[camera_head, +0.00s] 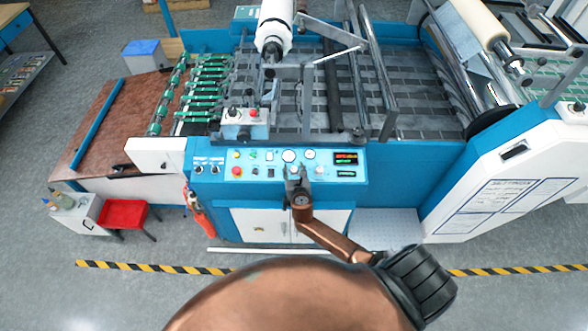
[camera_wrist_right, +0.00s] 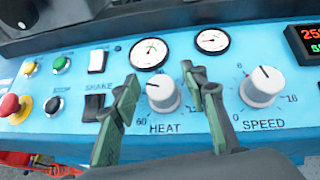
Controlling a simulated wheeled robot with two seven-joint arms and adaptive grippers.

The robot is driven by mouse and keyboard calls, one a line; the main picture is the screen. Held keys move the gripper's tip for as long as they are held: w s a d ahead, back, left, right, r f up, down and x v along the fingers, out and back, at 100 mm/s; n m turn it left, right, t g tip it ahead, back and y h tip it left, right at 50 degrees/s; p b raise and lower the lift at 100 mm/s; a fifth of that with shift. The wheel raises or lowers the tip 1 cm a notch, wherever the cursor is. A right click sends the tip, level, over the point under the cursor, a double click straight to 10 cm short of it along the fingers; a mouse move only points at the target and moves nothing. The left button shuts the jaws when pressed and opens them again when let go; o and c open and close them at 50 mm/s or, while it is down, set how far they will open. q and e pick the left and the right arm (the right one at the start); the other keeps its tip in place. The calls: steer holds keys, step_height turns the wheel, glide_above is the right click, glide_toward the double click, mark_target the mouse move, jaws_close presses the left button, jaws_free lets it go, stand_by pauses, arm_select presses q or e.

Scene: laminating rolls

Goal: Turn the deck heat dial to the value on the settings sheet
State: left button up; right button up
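The heat dial (camera_wrist_right: 163,95), a pale round knob with a dark pointer mark toward its upper left, sits above the label HEAT on the blue control panel (camera_head: 262,171). My right gripper (camera_wrist_right: 160,80) is open, with one green-padded finger on each side of the dial. A gap shows at the left finger; the right finger is close to the dial's edge, and I cannot tell whether it touches. In the head view the right gripper (camera_head: 297,178) is at the panel and covers the dial. The settings sheet (camera_head: 490,205) is on the white housing at right, its values too small to read. My left gripper is not in view.
The speed dial (camera_wrist_right: 262,87) is right of the heat dial. Two gauges (camera_wrist_right: 149,53) are above, and a shake switch (camera_wrist_right: 95,107) and a red stop button (camera_wrist_right: 14,108) are left. A lit display (camera_head: 345,158) is at the panel's right. Rollers (camera_head: 345,95) lie behind.

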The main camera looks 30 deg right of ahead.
jaws_close()
steer(key=shift+m, duration=0.3)
